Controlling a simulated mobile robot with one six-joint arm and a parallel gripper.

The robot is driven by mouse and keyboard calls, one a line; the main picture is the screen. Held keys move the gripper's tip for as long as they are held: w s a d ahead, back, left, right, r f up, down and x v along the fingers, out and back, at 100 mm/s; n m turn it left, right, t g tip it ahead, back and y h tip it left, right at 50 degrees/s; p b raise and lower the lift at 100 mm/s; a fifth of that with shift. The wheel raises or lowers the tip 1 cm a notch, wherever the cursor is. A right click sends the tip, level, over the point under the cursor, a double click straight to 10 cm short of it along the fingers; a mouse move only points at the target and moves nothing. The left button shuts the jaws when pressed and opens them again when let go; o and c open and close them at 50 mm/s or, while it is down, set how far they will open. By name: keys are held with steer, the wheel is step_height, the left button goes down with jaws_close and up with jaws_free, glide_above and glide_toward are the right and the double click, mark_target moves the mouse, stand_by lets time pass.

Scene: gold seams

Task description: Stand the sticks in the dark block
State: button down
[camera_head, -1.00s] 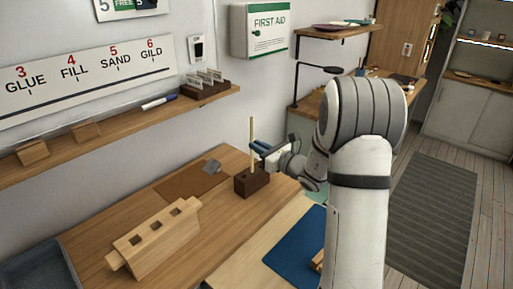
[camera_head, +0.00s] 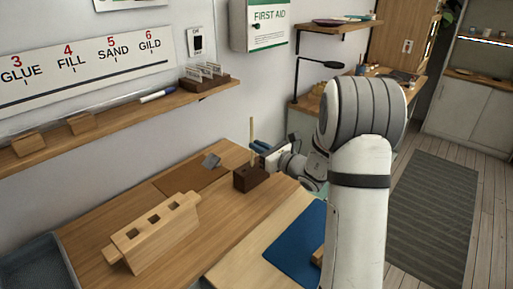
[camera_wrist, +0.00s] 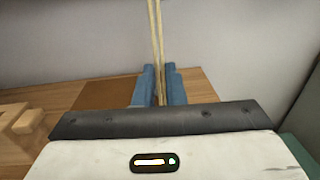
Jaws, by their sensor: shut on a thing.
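The dark block (camera_head: 249,179) stands on the wooden bench, with a dark hole visible in its top. A thin pale stick (camera_head: 252,131) stands upright above the block, by my gripper's fingertips. My gripper (camera_head: 259,147) reaches in from the right, just above the block. In the wrist view two thin pale sticks (camera_wrist: 157,35) rise close together between the blue fingers of my gripper (camera_wrist: 160,88). The fingers are shut on a stick. I cannot tell whether its lower end is in a hole. The block is hidden in the wrist view.
A pale wooden rack with square holes (camera_head: 153,231) stands at the front left. A brown mat (camera_head: 190,181) with a small grey piece (camera_head: 211,160) lies left of the block. A blue mat (camera_head: 297,250) lies at the front right. A wall shelf (camera_head: 120,122) runs behind.

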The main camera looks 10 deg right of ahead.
steer(key=shift+f, duration=0.1)
stand_by(0.3)
steer(key=c, duration=1.4)
jaws_free()
steer(key=shift+c, duration=0.2)
steer(key=b+v, duration=0.1)
steer(key=v, duration=0.8)
